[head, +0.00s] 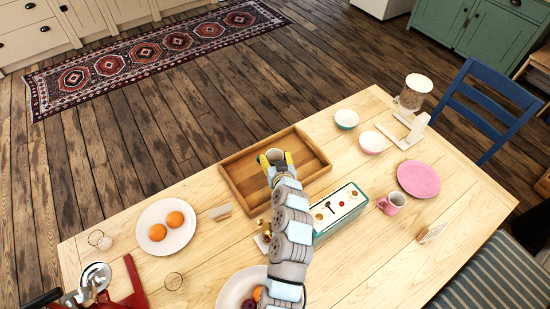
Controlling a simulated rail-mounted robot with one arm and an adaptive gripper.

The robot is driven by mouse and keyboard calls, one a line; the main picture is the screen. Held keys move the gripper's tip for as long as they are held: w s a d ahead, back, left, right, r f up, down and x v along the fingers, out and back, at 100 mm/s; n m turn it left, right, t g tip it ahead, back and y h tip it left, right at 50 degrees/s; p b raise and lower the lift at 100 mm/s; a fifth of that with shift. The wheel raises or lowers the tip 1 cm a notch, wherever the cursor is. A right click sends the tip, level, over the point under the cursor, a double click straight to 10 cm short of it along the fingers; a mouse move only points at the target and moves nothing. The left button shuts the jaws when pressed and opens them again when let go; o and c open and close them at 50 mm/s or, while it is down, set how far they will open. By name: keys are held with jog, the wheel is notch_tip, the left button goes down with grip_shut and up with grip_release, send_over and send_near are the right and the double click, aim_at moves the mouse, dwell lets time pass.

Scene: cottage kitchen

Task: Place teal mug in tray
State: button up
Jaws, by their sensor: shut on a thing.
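The wooden tray (312,159) lies near the far edge of the table, in the middle of the head view. My gripper (275,160) is over the tray, its yellow fingertips shut on the mug (275,155). Only the mug's round pale rim and opening show between the fingers; its body and colour are mostly hidden by my gripper and arm. The mug looks upright. I cannot tell whether it touches the tray floor or is held above it. The rest of the visible tray is empty.
A teal-sided box (341,209) stands right of my arm. A pink mug (391,203), a pink plate (418,179) and two bowls (346,119) (372,142) are to the right. A plate with oranges (167,248) is left. A fruit bowl (232,291) is near the front.

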aim_at(277, 157)
jog(key=w+f, duration=0.2)
jog(key=w, duration=0.1)
jog(key=w+f+b, duration=0.1)
jog(key=w+f, duration=0.1)
jog(key=f, duration=0.1)
jog(key=shift+w, duration=0.4)
jog(key=shift+w+f+b, duration=0.3)
jog(key=shift+w+f, duration=0.05)
jog(key=shift+f, duration=0.35)
jog(key=shift+w+f+b, duration=0.2)
jog(key=shift+f+b, duration=0.3)
jog(key=shift+f, duration=0.4)
jog(key=shift+w+f+b, duration=0.2)
jog(key=shift+f+b, duration=0.25)
jog(key=shift+f, duration=0.45)
jog(key=shift+f, duration=0.25)
jog(key=o, duration=1.2)
jog(key=shift+c, duration=0.2)
jog(key=shift+r, duration=0.1)
